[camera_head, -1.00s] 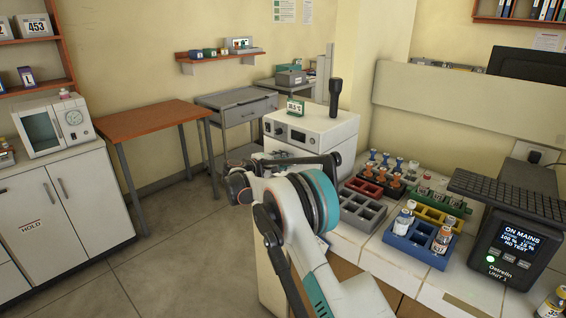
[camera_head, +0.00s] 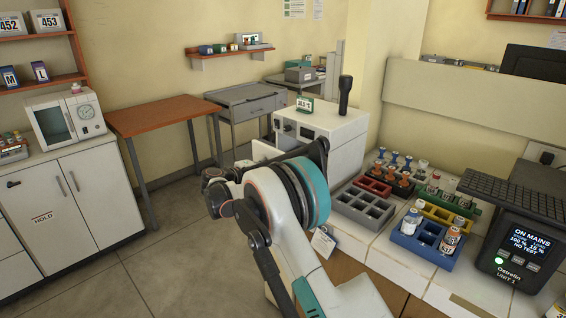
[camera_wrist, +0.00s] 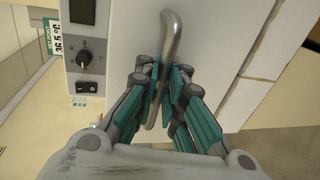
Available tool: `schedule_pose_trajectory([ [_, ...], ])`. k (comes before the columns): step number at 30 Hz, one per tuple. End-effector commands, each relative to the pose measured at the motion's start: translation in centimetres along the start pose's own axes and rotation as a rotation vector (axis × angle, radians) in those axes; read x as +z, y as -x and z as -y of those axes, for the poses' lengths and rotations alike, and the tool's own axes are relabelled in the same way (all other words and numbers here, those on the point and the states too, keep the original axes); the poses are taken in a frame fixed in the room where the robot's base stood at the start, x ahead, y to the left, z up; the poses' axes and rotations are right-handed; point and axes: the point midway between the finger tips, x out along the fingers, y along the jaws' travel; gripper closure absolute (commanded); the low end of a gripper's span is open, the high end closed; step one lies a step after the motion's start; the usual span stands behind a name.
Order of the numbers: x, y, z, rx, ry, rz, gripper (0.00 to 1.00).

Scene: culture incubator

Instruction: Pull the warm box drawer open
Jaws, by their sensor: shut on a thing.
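The warm box (camera_head: 345,135) is a white cabinet on the bench end, partly hidden behind my arm in the head view. A white panel, which looks like its drawer front (camera_head: 264,150), stands out to the left of the box. In the wrist view the pale drawer front (camera_wrist: 225,30) carries a bent metal bar handle (camera_wrist: 172,40). My gripper (camera_wrist: 160,80) is shut on the lower part of this handle, with teal-backed fingers on both sides. In the head view my wrist hides the fingers and handle. How far the drawer stands out is hard to tell.
A knob and switch panel (camera_wrist: 85,55) is beside the drawer front. Racks of vials, including a blue rack (camera_head: 408,240), and a grey empty rack (camera_head: 350,212) stand on the bench. An orange-topped table (camera_head: 150,117) is at the back left. The floor (camera_head: 150,265) left of my arm is clear.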

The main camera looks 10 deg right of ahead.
Motion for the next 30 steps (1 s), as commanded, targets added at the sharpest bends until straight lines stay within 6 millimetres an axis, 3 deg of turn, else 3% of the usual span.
schedule_pose_trajectory([
  [3, 0.0, 2.4, 0.5, -0.001, 0.000, -0.001, 1.00],
  [9, 0.0, 4.4, 1.0, -0.001, 0.000, 0.000, 1.00],
  [22, 0.0, 4.8, 1.0, 0.000, 0.000, 0.001, 1.00],
  [23, 0.0, 4.8, 1.0, 0.000, 0.000, 0.001, 0.86],
  [25, 0.0, 4.8, 1.0, 0.000, 0.000, 0.001, 0.71],
  [30, 0.0, 4.8, 1.0, 0.000, 0.000, 0.001, 0.71],
])
